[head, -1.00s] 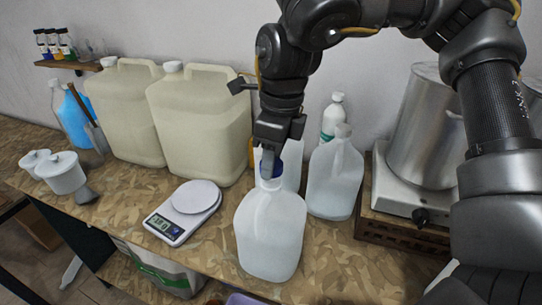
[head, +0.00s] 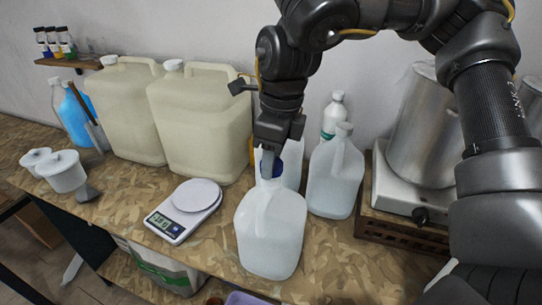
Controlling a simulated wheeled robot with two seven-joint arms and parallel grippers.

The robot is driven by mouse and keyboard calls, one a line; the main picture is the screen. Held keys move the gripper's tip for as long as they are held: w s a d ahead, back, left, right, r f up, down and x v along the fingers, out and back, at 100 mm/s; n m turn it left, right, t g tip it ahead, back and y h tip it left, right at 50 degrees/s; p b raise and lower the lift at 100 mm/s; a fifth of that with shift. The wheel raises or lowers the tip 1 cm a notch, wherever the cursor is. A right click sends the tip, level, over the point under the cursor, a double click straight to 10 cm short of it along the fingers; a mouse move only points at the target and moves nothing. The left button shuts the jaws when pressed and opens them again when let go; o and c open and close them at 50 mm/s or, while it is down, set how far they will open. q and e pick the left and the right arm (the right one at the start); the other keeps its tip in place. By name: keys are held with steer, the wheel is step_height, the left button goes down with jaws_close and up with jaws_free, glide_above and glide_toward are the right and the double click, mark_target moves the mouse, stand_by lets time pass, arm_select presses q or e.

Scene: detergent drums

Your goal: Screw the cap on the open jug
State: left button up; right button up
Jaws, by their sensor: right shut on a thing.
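The open jug (head: 270,232) is a translucent white plastic jug standing upright near the front of the bench, in the middle of the head view. A dark blue cap (head: 278,168) sits at the top of its neck. My right gripper (head: 269,162) points down from above and is shut on the cap, over the jug's mouth. The fingers partly hide the cap, and I cannot tell whether the threads are engaged. My left gripper is not in view.
A similar jug (head: 335,180) stands just behind to the right, near a hot plate (head: 402,195) with a large metal pot (head: 420,130). A digital scale (head: 186,210) lies to the left. Two beige drums (head: 205,125) (head: 130,110) stand behind it. Bench space at the front right is clear.

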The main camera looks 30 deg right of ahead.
steer(key=shift+f+b, duration=0.35)
steer(key=shift+f, duration=0.75)
stand_by(1.6)
steer(key=m, duration=0.4)
steer(key=shift+s+m+h, duration=0.1)
steer(key=shift+m+h, duration=0.2)
steer(key=shift+m, duration=0.6)
steer(key=m, duration=0.3)
steer(key=shift+h, duration=0.3)
steer(key=m, duration=0.2)
steer(key=shift+m, duration=0.4)
steer(key=shift+f, duration=0.1)
